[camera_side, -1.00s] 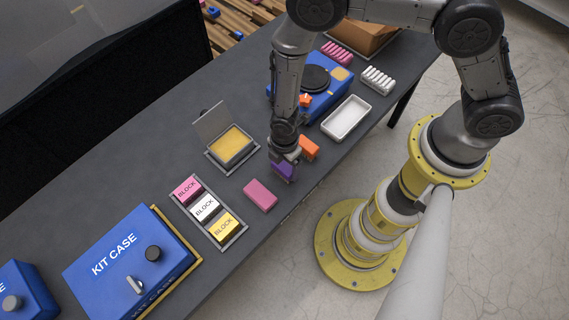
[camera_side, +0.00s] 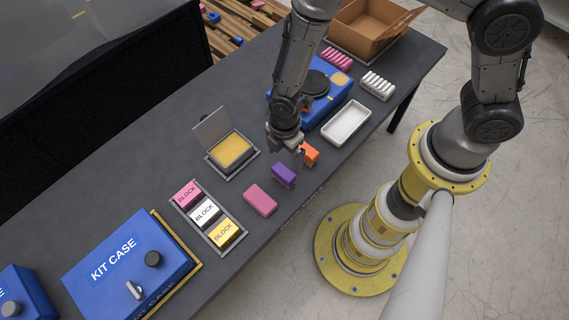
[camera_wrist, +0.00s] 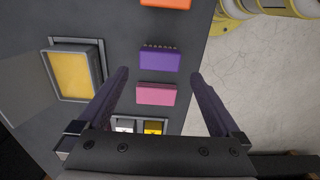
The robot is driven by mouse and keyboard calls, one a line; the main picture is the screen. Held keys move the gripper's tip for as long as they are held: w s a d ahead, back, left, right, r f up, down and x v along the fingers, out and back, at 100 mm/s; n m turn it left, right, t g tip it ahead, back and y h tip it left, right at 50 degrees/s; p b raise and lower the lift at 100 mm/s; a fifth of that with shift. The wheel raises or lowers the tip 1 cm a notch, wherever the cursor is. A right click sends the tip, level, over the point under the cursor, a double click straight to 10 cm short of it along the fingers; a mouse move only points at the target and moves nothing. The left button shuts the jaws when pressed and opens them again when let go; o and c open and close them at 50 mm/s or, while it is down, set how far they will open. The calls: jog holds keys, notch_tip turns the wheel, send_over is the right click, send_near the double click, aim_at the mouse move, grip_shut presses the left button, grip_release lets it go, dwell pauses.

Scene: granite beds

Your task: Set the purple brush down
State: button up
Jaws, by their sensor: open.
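The purple brush (camera_side: 284,174) lies on the dark table between a pink block and an orange brush. In the wrist view the purple brush (camera_wrist: 160,60) shows a row of bristles along its upper edge and lies ahead of the fingertips. My gripper (camera_side: 300,152) is open and empty, above and a little behind the brush, near the orange brush. In the wrist view my gripper's two fingers (camera_wrist: 158,75) stand wide apart, with nothing between them.
The pink block (camera_side: 261,199) and the orange brush (camera_side: 309,153) flank the purple one. An open case with a yellow pad (camera_side: 233,150), a block tray (camera_side: 240,236), a white tray (camera_side: 346,123) and a blue device (camera_side: 330,108) stand nearby.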

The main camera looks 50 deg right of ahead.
jog(key=shift+r, duration=2.1)
notch_tip(320, 180, up, 9)
jog(key=m+t, duration=0.1)
jog(key=m, duration=0.2)
send_over(284, 170)
jog(key=w+d, duration=0.2)
jog(key=d, duration=0.1)
jog(key=s+d+r+m+t, duration=0.1)
jog(key=d+r+m, duration=0.2)
jog(key=r, duration=0.4)
jog(key=s+d+r+m+t, duration=0.1)
jog(key=s+d+r+m, duration=0.1)
jog(key=d+r+m, duration=0.3)
jog(key=s+d+r+m+t, duration=0.1)
jog(key=s+d+r+m, duration=0.2)
jog(key=s+r, duration=0.2)
jog(key=s+d+r+m+t, duration=0.1)
jog(key=s+d+r+m, duration=0.2)
jog(key=s, duration=0.5)
notch_tip(284, 170, up, 3)
jog(key=shift+d+f+m+t, duration=0.15)
jog(key=shift+d+m+t, duration=0.15)
jog(key=shift+d+m, duration=0.15)
jog(key=shift+w, duration=0.1)
jog(key=shift+c, duration=0.2)
